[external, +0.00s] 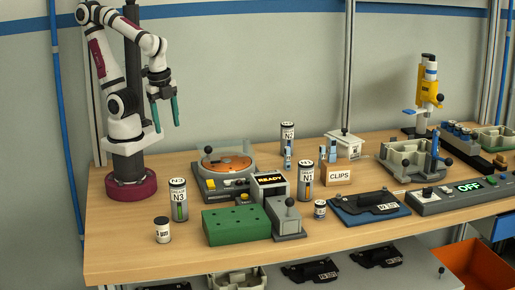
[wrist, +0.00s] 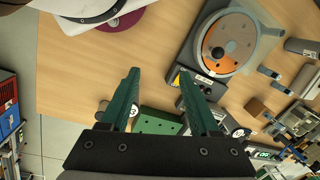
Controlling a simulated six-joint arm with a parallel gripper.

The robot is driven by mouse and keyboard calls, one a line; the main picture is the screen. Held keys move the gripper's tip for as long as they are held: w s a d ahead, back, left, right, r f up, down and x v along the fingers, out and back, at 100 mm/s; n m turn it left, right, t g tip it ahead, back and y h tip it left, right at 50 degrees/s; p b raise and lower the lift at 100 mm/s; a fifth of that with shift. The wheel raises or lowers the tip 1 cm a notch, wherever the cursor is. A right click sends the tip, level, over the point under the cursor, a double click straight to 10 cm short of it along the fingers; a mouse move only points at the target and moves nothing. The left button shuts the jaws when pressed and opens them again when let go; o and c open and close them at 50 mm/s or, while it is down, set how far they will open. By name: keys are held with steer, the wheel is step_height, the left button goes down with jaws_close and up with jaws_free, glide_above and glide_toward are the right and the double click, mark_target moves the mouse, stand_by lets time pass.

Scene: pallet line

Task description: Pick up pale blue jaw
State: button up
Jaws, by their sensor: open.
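Small pale blue upright pieces stand on the bench in the external view. One pale blue piece (external: 288,154) is in front of the N2 canister, and a pair of pale blue pieces (external: 328,152) is behind the CLIPS sign. I cannot tell which is the jaw. Small blue-grey pieces (wrist: 268,72) also show at the right of the wrist view. My gripper (external: 166,122) has green fingers, spread apart and empty, high above the left of the bench. In the wrist view my gripper (wrist: 158,76) has only bare wood between its fingertips, left of the pieces.
A turntable with an orange disc (external: 228,163), a green block (external: 236,224), the N3 canister (external: 178,200), the N1 canister (external: 305,181) and a lever box (external: 287,218) crowd the middle. A thin post (external: 348,80) rises behind the CLIPS sign (external: 339,176). The left bench has free room.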

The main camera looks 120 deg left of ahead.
steer(key=w+a+f+n+t, duration=0.3)
steer(key=w+a+n, duration=0.35)
steer(key=w, duration=0.35)
steer(key=n+t+y, duration=0.3)
steer(key=n+y, duration=0.2)
steer(key=n, duration=0.3)
glide_toward(287, 147)
steer(key=x, duration=0.8)
steer(key=shift+w+a+f, duration=0.1)
steer(key=shift+w+f, duration=0.1)
steer(key=shift+f, duration=0.1)
jaws_close()
